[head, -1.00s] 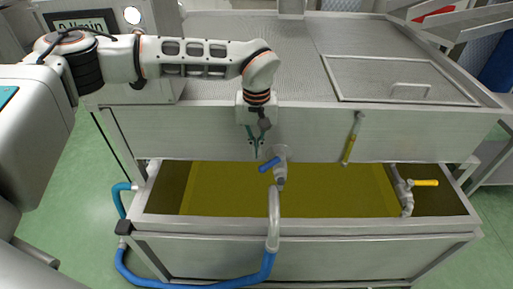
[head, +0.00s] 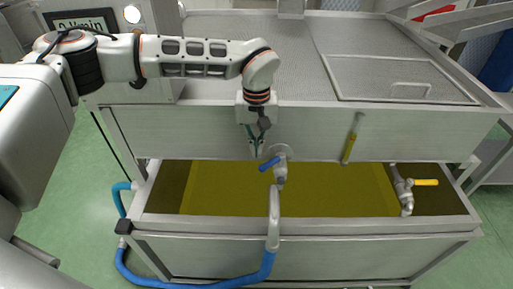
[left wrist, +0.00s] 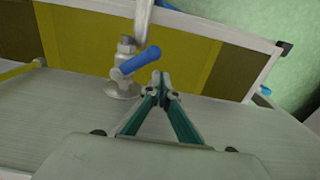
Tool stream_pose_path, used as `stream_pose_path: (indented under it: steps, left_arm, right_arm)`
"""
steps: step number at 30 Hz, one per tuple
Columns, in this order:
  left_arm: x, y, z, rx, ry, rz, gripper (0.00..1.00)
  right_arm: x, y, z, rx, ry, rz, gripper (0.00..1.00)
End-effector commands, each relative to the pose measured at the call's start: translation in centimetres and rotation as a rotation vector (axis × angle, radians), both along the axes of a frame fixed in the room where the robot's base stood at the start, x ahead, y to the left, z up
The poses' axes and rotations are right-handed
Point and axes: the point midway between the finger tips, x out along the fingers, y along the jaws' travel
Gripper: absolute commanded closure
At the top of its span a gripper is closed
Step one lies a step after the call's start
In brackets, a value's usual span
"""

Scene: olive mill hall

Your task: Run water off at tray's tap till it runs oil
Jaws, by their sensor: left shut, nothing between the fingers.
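The tap (head: 281,165) sits on the front wall of the steel machine, and its blue lever (head: 269,164) points out to the left. In the left wrist view the tap body (left wrist: 121,70) and blue lever (left wrist: 138,62) lie just ahead of the fingers. My left gripper (head: 257,156) is shut and empty, its tips close to the lever's free end; I cannot tell whether they touch. The tray (head: 180,222) below holds dark yellow-green liquid (head: 320,190). I cannot make out a stream. My right gripper is out of view.
A second valve with a yellow lever (head: 425,182) is at the tray's right end. A yellow-filled sight tube (head: 350,145) hangs on the front wall. A blue hose (head: 215,284) runs along the tray's front. Green floor (head: 70,220) is free at left.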

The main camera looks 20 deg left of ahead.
Motion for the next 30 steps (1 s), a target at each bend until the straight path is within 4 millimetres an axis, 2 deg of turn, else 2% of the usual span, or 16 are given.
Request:
stream_pose_path:
  steps: [16, 30]
  left_arm:
    - [0.0, 0.0, -3.3, 0.001, 0.001, 0.000, 1.00]
    - [-0.6, -0.9, -3.3, 0.000, 0.000, -0.001, 1.00]
  right_arm:
    - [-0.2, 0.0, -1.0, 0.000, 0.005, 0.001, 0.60]
    - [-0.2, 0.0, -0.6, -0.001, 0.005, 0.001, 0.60]
